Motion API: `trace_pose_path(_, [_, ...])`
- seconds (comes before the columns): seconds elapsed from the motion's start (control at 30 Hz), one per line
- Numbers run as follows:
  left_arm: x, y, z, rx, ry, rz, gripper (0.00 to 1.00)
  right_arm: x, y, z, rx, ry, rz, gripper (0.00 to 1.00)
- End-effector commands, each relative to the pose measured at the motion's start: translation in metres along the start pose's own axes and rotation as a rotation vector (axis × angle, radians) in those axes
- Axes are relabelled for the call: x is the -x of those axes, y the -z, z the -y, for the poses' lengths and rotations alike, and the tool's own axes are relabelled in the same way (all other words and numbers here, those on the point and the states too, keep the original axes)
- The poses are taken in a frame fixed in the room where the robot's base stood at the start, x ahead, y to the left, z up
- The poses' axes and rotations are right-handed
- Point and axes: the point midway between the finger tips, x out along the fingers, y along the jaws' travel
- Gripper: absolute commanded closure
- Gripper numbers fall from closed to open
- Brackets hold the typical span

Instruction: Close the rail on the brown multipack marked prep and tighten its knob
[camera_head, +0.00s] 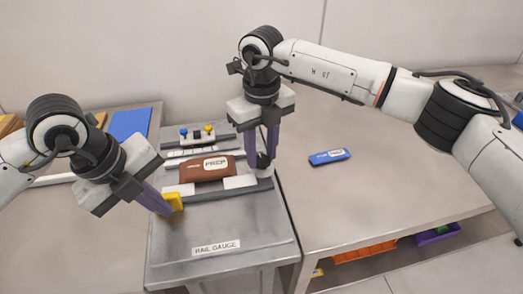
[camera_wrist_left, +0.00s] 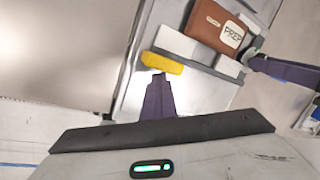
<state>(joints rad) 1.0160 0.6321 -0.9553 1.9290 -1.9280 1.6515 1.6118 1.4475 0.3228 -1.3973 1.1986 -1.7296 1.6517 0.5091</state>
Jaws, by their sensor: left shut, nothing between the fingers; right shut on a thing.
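The brown multipack marked PREP (camera_head: 198,174) lies on the grey rail gauge table (camera_head: 200,232), behind the front rail (camera_head: 222,193) with its white pads (camera_head: 240,181). The pads look close against the pack; I cannot tell whether they touch. My left gripper (camera_head: 166,209) is shut and empty, its tips at the yellow piece (camera_head: 175,201) on the rail's left end. In the left wrist view the fingertips meet this yellow piece (camera_wrist_left: 162,63).
A blue pack marked PREP (camera_head: 329,157) lies on the right table. A blue panel (camera_head: 129,123) lies at the left. Orange (camera_head: 365,252) and purple (camera_head: 437,234) bins sit below the right table.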

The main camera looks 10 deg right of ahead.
Motion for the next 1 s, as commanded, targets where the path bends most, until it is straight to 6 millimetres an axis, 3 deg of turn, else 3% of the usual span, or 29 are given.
trace_pose_path(0.33, [0.0014,-0.0037,0.0013,0.005,0.006,0.01,1.0,0.0004,0.0013,0.0,-0.124,0.0,-0.005,0.9])
trace_pose_path(0.83, [0.0016,-0.0037,0.0016,0.004,0.007,0.01,1.0,0.0002,0.0014,-0.0001,-0.142,0.0,-0.005,0.9])
trace_pose_path(0.87, [0.0017,-0.0038,0.0016,0.004,0.007,0.01,1.0,0.0002,0.0014,-0.0002,-0.142,0.0,-0.006,0.66])
trace_pose_path(0.97, [0.0017,-0.0037,0.0016,0.004,0.007,0.01,1.0,0.0001,0.0011,-0.0002,-0.142,0.0,-0.004,0.49])
trace_pose_path(1.0, [0.0018,-0.0037,0.0017,0.004,0.007,0.01,1.0,0.0001,0.001,-0.0002,-0.142,0.0,-0.004,0.49])
